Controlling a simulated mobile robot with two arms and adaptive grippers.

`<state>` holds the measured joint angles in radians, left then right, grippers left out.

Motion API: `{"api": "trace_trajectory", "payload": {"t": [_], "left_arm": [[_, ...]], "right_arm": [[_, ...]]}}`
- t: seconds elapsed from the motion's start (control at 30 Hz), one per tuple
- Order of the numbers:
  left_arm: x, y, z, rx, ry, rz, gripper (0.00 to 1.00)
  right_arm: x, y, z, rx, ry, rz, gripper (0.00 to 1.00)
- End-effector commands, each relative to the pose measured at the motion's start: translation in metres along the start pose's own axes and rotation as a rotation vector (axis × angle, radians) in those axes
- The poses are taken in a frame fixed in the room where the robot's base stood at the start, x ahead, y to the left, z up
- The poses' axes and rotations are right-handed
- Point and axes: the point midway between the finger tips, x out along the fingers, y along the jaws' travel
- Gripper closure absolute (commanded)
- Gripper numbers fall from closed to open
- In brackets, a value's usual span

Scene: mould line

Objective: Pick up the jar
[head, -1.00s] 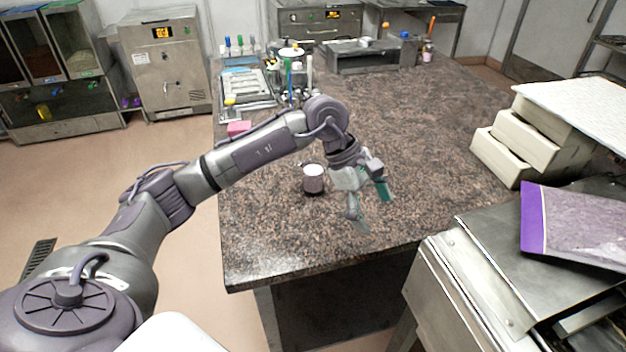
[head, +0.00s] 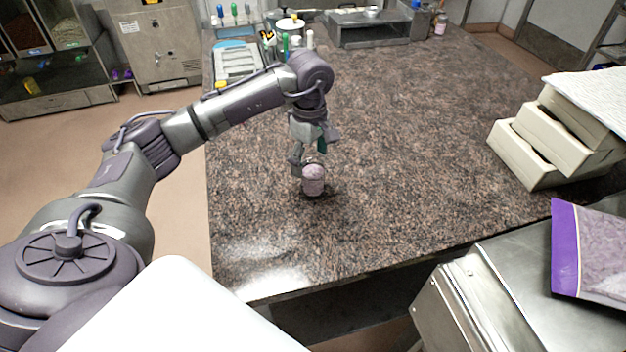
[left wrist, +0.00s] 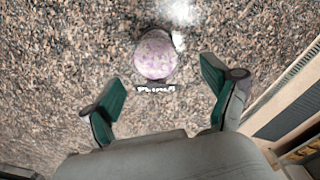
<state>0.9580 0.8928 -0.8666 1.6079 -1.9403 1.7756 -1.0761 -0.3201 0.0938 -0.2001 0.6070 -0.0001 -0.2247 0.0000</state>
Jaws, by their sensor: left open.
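The jar (head: 313,181) is small, with a pale mauve top, and stands on the speckled brown stone counter (head: 420,130). In the left wrist view the jar (left wrist: 155,56) shows from above as a round pinkish lid, just beyond the fingertips. My left gripper (head: 309,158) points down right behind and above the jar in the head view. In the left wrist view my left gripper (left wrist: 160,94) is open, its green-padded fingers spread wide, with nothing between them. I cannot tell whether a finger touches the jar. My right gripper is not in view.
Cream blocks (head: 560,140) are stacked at the counter's right side. A metal unit with a purple-edged bag (head: 598,255) stands at the front right. Tools and a tray (head: 238,62) stand at the back left. The counter around the jar is clear.

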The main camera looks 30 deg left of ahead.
Motion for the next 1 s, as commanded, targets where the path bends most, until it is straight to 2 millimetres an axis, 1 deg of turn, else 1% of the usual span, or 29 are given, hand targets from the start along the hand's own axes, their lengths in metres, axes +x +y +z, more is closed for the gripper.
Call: {"api": "trace_trajectory", "payload": {"t": [0.07, 0.13, 0.23, 0.3, 0.4, 0.5, 0.6, 0.7, 0.87, 0.97, 1.0], "left_arm": [[0.01, 0.0, 0.0, 0.0, -0.001, -0.002, 0.14], [0.015, 0.0, 0.001, 0.0, -0.001, -0.001, 0.14], [0.02, 0.0, 0.001, 0.0, -0.001, 0.001, 0.14], [0.026, -0.001, 0.004, 0.0, -0.002, -0.003, 0.14], [0.04, -0.001, 0.008, 0.001, -0.003, -0.004, 0.14], [0.056, 0.0, 0.009, 0.0, -0.003, -0.002, 0.14], [0.066, 0.001, 0.009, -0.001, -0.001, 0.0, 0.14], [0.07, 0.001, 0.009, 0.0, -0.001, 0.002, 0.14], [0.071, 0.001, 0.009, 0.0, -0.001, 0.002, 0.14], [0.07, 0.001, 0.009, 0.0, -0.001, 0.002, 0.29], [0.07, 0.001, 0.009, 0.0, -0.001, 0.002, 0.35]], "right_arm": [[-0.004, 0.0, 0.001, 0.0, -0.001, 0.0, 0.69], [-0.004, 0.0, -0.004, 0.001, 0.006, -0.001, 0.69], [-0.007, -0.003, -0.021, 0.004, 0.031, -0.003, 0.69], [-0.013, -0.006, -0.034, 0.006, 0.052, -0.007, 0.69], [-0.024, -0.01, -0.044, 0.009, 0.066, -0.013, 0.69], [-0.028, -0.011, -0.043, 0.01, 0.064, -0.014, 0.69], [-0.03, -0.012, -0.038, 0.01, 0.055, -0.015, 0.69], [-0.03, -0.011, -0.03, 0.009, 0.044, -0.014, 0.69], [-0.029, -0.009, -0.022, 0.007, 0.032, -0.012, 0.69], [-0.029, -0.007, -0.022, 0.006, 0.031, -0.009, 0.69], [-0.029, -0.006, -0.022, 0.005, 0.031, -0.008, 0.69]]}}
